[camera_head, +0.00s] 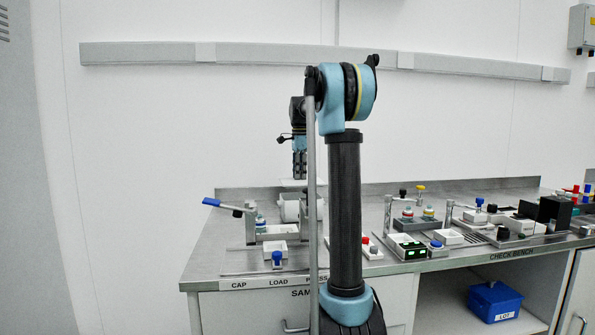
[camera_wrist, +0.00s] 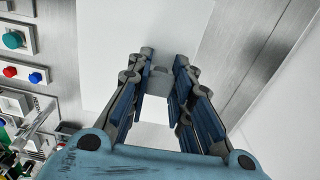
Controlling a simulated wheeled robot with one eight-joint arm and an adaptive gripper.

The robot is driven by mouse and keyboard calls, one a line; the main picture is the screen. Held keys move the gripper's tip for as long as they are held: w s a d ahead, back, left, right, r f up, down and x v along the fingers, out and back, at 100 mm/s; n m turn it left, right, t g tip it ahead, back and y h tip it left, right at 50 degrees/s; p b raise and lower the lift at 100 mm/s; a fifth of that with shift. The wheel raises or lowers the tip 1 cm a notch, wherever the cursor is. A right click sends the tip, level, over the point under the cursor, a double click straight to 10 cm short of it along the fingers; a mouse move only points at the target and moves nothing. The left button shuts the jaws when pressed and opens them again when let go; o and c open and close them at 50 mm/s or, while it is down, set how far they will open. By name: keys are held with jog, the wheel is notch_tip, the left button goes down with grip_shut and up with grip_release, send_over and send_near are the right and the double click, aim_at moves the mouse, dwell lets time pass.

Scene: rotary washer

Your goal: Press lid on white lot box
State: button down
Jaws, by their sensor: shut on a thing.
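My gripper (camera_head: 299,165) points down above the left part of the bench. In the wrist view my gripper (camera_wrist: 163,65) is shut on a small grey grip on the white lid (camera_wrist: 175,28). The lid (camera_head: 293,183) shows in the head view as a thin, roughly level plate just under the fingers. The white lot box (camera_head: 289,211) stands on the bench below the lid, partly hidden by my arm. The lid looks just above the box's rim; I cannot tell whether they touch. In the wrist view the lid hides the box.
A lever press with a blue handle (camera_head: 211,202) stands left of the box. Fixtures with a green display (camera_head: 413,250) stand to the right. A blue box marked LOT (camera_head: 495,301) sits on the shelf below. Buttons (camera_wrist: 13,40) line the wrist view's left edge.

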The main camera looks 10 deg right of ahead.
jog(key=shift+f, duration=2.1)
jog(key=shift+s+a, duration=0.1)
jog(key=shift+f, duration=0.4)
dwell(0.6)
jog(key=c, duration=1.3)
grip_release()
jog(key=shift+c, duration=0.2)
notch_tip(320, 180, up, 12)
jog(key=shift+f, duration=0.1)
